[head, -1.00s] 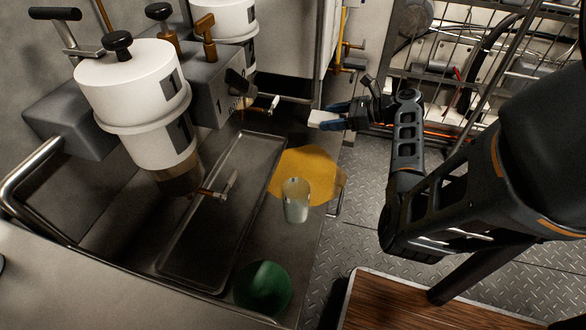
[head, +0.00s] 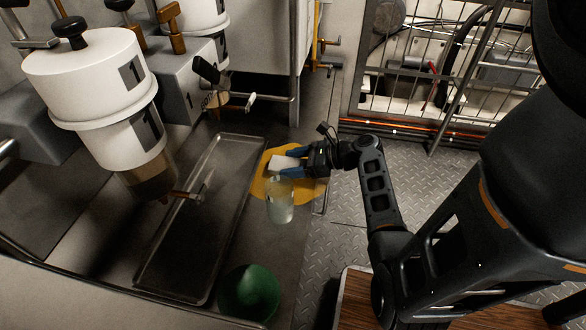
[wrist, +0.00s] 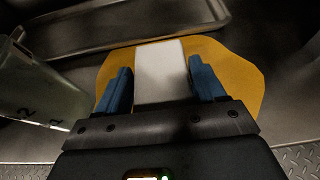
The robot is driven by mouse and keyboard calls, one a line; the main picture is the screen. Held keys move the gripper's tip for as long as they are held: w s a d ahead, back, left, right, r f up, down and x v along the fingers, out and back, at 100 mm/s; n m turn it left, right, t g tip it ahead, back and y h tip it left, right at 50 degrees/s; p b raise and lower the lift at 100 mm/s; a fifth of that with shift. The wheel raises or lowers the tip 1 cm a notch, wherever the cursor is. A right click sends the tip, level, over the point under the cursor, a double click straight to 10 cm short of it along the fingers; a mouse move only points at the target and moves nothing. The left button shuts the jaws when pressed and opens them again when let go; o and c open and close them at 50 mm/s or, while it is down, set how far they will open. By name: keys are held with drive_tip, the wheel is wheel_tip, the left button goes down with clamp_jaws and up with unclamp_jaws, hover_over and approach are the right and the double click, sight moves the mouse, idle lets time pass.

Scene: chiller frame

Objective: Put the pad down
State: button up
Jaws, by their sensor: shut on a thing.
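The white pad (head: 283,162) is a small pale block held between the blue fingers of my gripper (head: 292,162). In the wrist view the pad (wrist: 162,65) sits between the two fingers and sticks out past their tips. My gripper is shut on it, over the yellow cloth (head: 300,190) on the metal counter. The cloth also shows beneath the pad in the wrist view (wrist: 240,72). I cannot tell whether the pad touches the cloth.
A clear beaker (head: 280,205) stands close in front of the gripper; it shows at left in the wrist view (wrist: 35,95). A metal tray (head: 180,230) lies left, a green bowl (head: 248,292) in front. White numbered canisters (head: 95,80) stand behind the tray. The counter's right edge is near.

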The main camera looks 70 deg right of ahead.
drive_tip(key=shift+f, duration=0.55)
drive_tip(key=shift+f, duration=0.1)
drive_tip(key=shift+f, duration=0.15)
drive_tip(key=o, duration=1)
drive_tip(key=shift+s+r, duration=0.3)
drive_tip(key=shift+r, duration=0.1)
drive_tip(key=p+v, duration=0.3)
drive_tip(key=v, duration=0.8)
drive_tip(key=shift+s+p, duration=0.2)
drive_tip(key=shift+p, duration=0.1)
